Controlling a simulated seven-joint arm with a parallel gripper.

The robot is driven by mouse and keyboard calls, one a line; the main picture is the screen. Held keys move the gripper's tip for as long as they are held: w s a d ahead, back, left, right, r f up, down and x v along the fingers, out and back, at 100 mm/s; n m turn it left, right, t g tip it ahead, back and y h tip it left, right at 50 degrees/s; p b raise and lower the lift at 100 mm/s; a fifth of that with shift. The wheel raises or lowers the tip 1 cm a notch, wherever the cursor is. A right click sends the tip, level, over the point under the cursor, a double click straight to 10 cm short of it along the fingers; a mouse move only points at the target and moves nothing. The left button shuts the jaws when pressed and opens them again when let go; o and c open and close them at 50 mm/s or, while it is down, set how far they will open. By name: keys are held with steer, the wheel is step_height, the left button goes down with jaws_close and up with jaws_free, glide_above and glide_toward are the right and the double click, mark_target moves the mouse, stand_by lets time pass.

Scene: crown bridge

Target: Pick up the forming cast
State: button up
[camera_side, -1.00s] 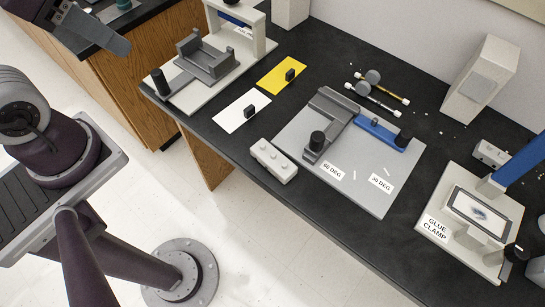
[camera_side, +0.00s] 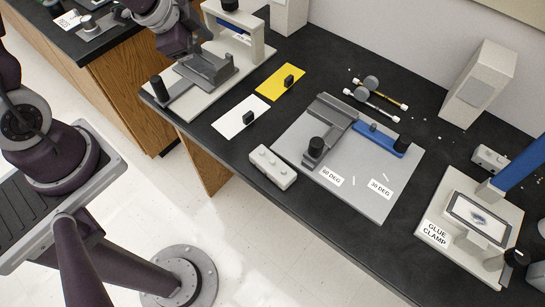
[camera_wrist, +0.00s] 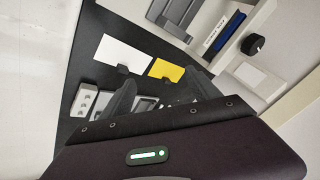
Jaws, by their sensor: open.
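No part is labelled as the forming cast, and I cannot tell for sure which one it is. A grey block with raised walls (camera_side: 208,70) sits on the white base of the back-left stand; part of a grey channelled piece (camera_wrist: 178,12) shows at the top of the wrist view. My gripper (camera_wrist: 163,76) is open, its two dark fingers spread with nothing held between them. In the side view my wrist hangs over the back-left stand, close to the grey block, and the fingertips are hard to make out there. I cannot tell whether they touch anything.
A white card (camera_side: 241,117) and a yellow card (camera_side: 280,82), each with a black clip, lie beside the stand. A white block with buttons (camera_side: 272,167), a grey angle fixture plate (camera_side: 355,190) and the glue clamp (camera_side: 455,225) stand to the right. A wooden side cabinet (camera_side: 120,80) is at left.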

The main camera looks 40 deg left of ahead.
mark_target(271, 160)
steer(key=d+f+m+h, duration=0.1)
steer(key=d+f, duration=0.1)
steer(key=f, duration=0.1)
steer(key=s+d+f+m+h, duration=0.1)
steer(key=d+f+h, duration=0.1)
steer(key=f, duration=0.1)
steer(key=s+d+f+m+g+h, duration=0.1)
steer(key=d+f, duration=0.1)
steer(key=f, duration=0.2)
steer(key=shift+f+m+h, duration=0.1)
steer(key=shift+m+h, duration=0.2)
steer(key=shift+h, duration=0.1)
steer(key=s+d+f+h, duration=0.2)
steer(key=d, duration=0.1)
steer(key=shift+s+d+f+m+h, duration=0.1)
steer(key=shift+s+d+m+h, duration=0.1)
steer(key=shift+d+m+h, duration=0.15)
steer(key=s+d+h, duration=0.3)
steer(key=d, duration=0.1)
steer(key=shift+s+d+h, duration=0.2)
steer(key=shift+s+h, duration=0.15)
steer(key=x, duration=0.7)
steer(key=shift+w+d+r, duration=0.15)
steer(key=shift+d+r, duration=0.05)
steer(key=shift+r, duration=0.2)
jaws_close()
